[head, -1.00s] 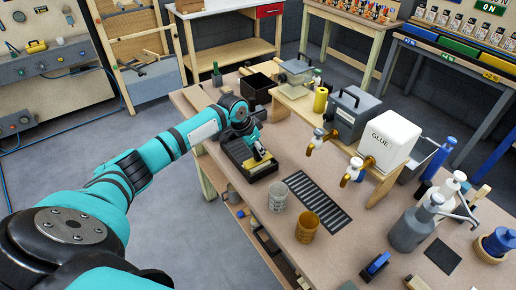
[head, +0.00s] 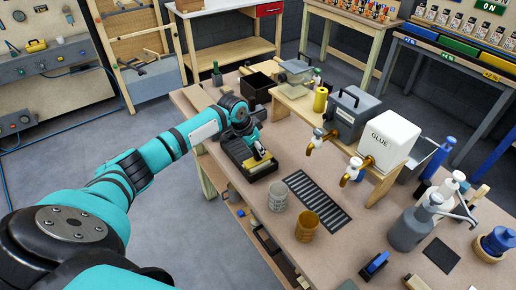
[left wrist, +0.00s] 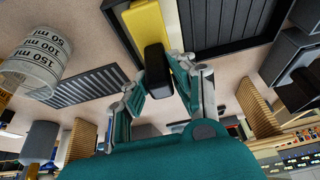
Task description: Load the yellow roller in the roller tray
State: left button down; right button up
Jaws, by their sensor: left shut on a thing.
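My left gripper (head: 258,149) is over the black roller tray (head: 262,173) on the bench. In the left wrist view its two fingers (left wrist: 162,82) are shut on the black handle of the yellow roller (left wrist: 150,28). The roller tray (left wrist: 232,32), with its ribbed floor, lies just beside and behind the roller there. In the head view the roller is partly hidden by the gripper and shows as a yellow strip low over the tray. I cannot tell whether it touches the tray. My right gripper is in neither view.
A clear measuring cup (head: 278,197) and an amber cup (head: 307,227) stand near the tray. A dark slotted grate (head: 318,201) lies to its right. The white glue tank (head: 391,139) with brass taps and a grey tank (head: 355,115) stand on a raised shelf behind.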

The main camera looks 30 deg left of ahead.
pick_arm(q)
jog(key=shift+s+f+p, duration=0.25)
jog(key=shift+f+p, duration=0.25)
jog(key=shift+p, duration=0.05)
dwell(2.1)
jog(key=shift+w+a+r+p, duration=0.1)
jog(key=shift+w+r+p, duration=0.05)
jog(key=shift+r+p, duration=0.45)
jog(key=shift+w+r+p, duration=0.1)
jog(key=shift+r+p, duration=0.4)
jog(key=shift+p, duration=0.05)
notch_tip(320, 180, up, 3)
jog(key=p, duration=0.2)
jog(key=shift+p, duration=0.3)
jog(key=shift+w+r+p, duration=0.1)
jog(key=shift+r+p, duration=0.55)
jog(key=shift+r, duration=0.45)
